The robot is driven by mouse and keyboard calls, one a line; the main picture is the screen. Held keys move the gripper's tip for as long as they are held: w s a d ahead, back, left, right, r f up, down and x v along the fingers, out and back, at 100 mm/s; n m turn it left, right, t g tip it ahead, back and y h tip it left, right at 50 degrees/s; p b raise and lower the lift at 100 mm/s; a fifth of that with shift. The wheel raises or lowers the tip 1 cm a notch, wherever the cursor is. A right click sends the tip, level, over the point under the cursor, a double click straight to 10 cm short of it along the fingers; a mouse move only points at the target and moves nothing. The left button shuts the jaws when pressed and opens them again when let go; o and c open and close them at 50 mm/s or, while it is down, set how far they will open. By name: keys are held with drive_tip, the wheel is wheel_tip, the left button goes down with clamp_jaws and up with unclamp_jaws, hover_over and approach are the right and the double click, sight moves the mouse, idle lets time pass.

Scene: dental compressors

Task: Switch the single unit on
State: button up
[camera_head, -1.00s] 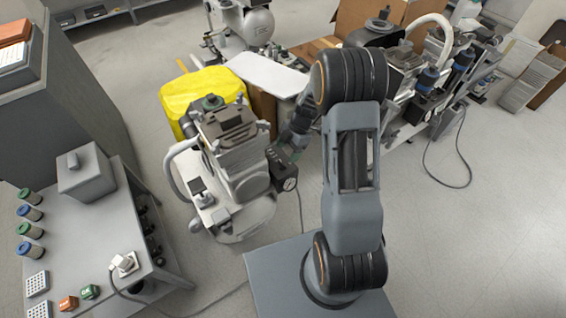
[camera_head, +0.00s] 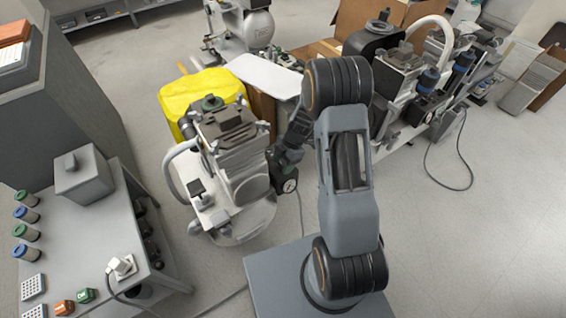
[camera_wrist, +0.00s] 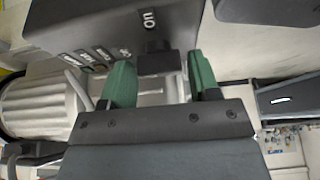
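The single unit (camera_head: 232,140) is a compressor with a silver-grey head on a round pale tank, standing left of my arm in the head view. A dark pressure switch box with a round gauge (camera_head: 289,186) sits on its right side. In the wrist view the dark box (camera_wrist: 90,22) carries the word "On" and further lettering beside a black knob (camera_wrist: 158,58). My gripper (camera_wrist: 161,80) has two green fingertips, apart on either side of the knob's near end. A small gap shows at the right finger; contact at the left cannot be told.
A grey table (camera_head: 95,232) with jars and a small box stands at the left. A yellow-covered object (camera_head: 200,92) is behind the unit. A larger compressor assembly (camera_head: 410,85) stands at the right, its cable on the floor. The right foreground floor is clear.

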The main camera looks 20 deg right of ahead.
drive_tip(key=c, duration=0.6)
drive_tip(key=shift+f+m+b, duration=0.1)
drive_tip(key=shift+m+b, duration=0.2)
drive_tip(key=shift+b, duration=0.2)
drive_tip(key=m+t+b, duration=0.1)
drive_tip(key=m+b, duration=0.2)
drive_tip(key=b, duration=0.1)
drive_tip(key=shift+f+t, duration=0.15)
drive_tip(key=shift+t, duration=0.15)
drive_tip(key=m+t+b, duration=0.1)
drive_tip(key=m+b, duration=0.1)
drive_tip(key=m+t+b, duration=0.1)
drive_tip(key=m+b, duration=0.2)
drive_tip(key=shift+s+m, duration=0.15)
drive_tip(key=shift+m, duration=0.15)
drive_tip(key=m, duration=0.1)
drive_tip(key=m+h, duration=0.1)
drive_tip(key=m, duration=0.1)
drive_tip(key=m+t+b, duration=0.1)
drive_tip(key=shift+r+h, duration=0.3)
drive_tip(key=m+h+p, duration=0.1)
drive_tip(key=m, duration=0.2)
drive_tip(key=shift+s+a+r+t, duration=0.1)
drive_tip(key=shift+t, duration=0.3)
drive_tip(key=shift+m+h+p, duration=0.3)
drive_tip(key=shift+m+p, duration=0.2)
drive_tip(key=shift+m, duration=0.5)
